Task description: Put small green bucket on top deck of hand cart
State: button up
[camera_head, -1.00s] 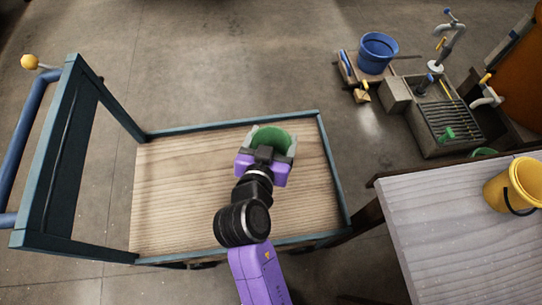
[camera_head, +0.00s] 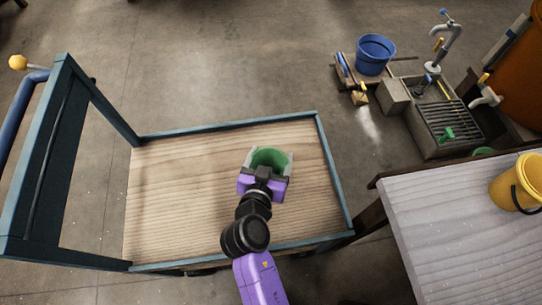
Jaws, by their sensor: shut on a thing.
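The small green bucket (camera_head: 268,158) is held in my gripper (camera_head: 268,164), whose two grey fingers stand on either side of it. The bucket is upright, with its open top facing up. The hand cart has a wooden top deck (camera_head: 185,195) with a blue-green rim and a tall frame at its left. The bucket shows over the right half of the deck. I cannot tell whether its base touches the boards, because my gripper hides its lower part.
A grey table (camera_head: 430,230) with a yellow bucket (camera_head: 517,183) stands at the right. A larger blue bucket (camera_head: 375,54) stands on a low wooden stand behind the cart, beside a stone sink (camera_head: 440,120) with taps. The left part of the deck is bare.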

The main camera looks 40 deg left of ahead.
jog(key=shift+f, duration=0.1)
jog(key=o, duration=1.4)
